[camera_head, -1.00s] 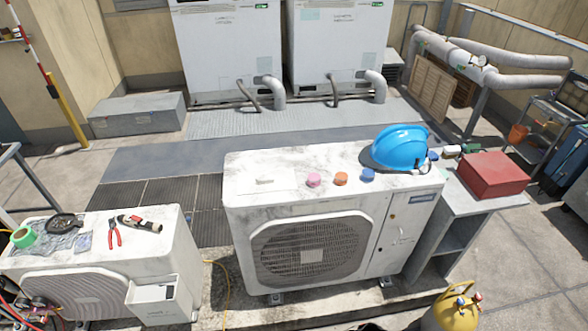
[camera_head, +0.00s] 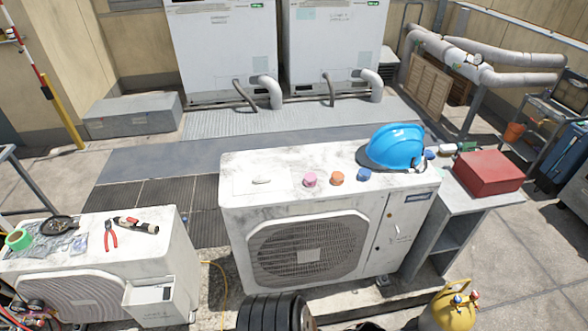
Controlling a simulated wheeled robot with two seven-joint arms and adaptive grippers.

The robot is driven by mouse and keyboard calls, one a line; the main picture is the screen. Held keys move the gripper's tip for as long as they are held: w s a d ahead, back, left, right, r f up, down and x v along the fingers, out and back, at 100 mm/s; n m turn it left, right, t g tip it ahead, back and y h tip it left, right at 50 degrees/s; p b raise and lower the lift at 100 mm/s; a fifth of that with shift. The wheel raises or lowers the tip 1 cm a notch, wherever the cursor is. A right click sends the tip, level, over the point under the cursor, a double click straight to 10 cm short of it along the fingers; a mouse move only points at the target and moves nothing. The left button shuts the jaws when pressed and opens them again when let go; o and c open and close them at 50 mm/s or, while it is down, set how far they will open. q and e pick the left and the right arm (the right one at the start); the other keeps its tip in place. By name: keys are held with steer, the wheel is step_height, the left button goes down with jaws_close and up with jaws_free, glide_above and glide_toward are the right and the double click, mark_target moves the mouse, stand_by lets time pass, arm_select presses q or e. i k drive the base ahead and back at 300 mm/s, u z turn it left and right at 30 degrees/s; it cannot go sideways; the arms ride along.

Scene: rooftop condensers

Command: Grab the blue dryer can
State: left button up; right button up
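A small blue can (camera_head: 364,174), which looks like the blue dryer can, stands on top of the white middle condenser (camera_head: 245,205), near its front edge. It is the rightmost of three small cans in a row. The orange can (camera_head: 337,178) and the pink can (camera_head: 310,179) stand to its left, with gaps between them. A blue hard hat (camera_head: 397,146) sits close behind and right of the blue can. No gripper fingers show in the view. A dark ribbed part, likely of my arm, rises at the bottom edge in front of the condenser, well short of the cans.
A red box (camera_head: 488,173) lies on the grey side stand, with small items beside the hat. A yellow cylinder (camera_head: 452,308) stands at lower right. Red pliers (camera_head: 110,236) and tape (camera_head: 19,239) lie on the left condenser. The condenser top's left part holds only a flat white piece.

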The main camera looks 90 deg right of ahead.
mark_target(364, 175)
steer(key=u, duration=0.35)
steer(key=k, duration=2.4)
steer(key=z, duration=1.25)
